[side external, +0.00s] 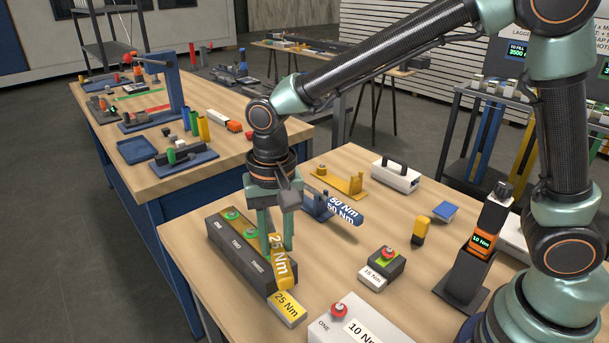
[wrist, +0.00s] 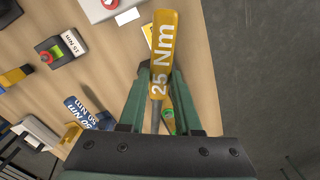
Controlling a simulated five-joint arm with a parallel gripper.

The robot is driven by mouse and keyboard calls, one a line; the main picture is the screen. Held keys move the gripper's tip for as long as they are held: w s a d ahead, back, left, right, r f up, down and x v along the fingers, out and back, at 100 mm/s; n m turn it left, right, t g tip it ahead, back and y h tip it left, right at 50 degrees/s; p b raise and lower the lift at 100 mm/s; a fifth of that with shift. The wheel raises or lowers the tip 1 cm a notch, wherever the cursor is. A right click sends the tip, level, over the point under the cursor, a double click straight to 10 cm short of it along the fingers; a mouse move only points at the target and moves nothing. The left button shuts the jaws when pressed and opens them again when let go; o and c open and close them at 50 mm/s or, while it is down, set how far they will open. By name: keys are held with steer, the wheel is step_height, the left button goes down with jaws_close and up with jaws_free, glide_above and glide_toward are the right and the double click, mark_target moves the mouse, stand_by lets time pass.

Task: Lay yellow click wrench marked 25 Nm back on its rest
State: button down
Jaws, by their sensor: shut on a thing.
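The yellow click wrench marked 25 Nm (side external: 281,264) is between the fingers of my gripper (side external: 275,245), which is shut on it. It is tilted over the front end of a dark block (side external: 232,251); I cannot tell whether it touches the block. In the wrist view the wrench (wrist: 163,50) points up the picture between the fingers (wrist: 158,80). A yellow rest (side external: 342,182) stands empty at the back of the table. A blue rest (side external: 315,207) beside it carries the blue 50 Nm wrench (side external: 345,210).
The dark block has green-topped bolts and a yellow 25 Nm label (side external: 287,309) at its front. A small 15 Nm block (side external: 386,262), a white 10 Nm block (side external: 350,325) and a 10 Nm display stand (side external: 470,250) occupy the right. A white handled box (side external: 396,176) stands behind.

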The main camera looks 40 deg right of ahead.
steer(key=w+d+n, duration=0.1)
steer(key=w+d, duration=0.2)
steer(key=d, duration=0.4)
steer(key=w+d+f+n, duration=0.1)
steer(key=w+d, duration=0.3)
steer(key=d, duration=0.2)
steer(key=w+d+n, duration=0.1)
steer(key=w+d, duration=0.2)
steer(key=d, duration=0.4)
steer(key=d+f+n, duration=0.1)
steer(key=d+f, duration=0.1)
steer(key=d, duration=0.7)
steer(key=d+f+n, duration=0.1)
steer(key=d+f, duration=0.1)
steer(key=d, duration=0.8)
steer(key=shift+s, duration=0.3)
steer(key=shift+f, duration=1.95)
stand_by(0.5)
steer(key=c, duration=0.5)
jaws_free()
steer(key=shift+s+f, duration=0.1)
step_height(320, 180, up, 12)
steer(key=shift+r, duration=0.15)
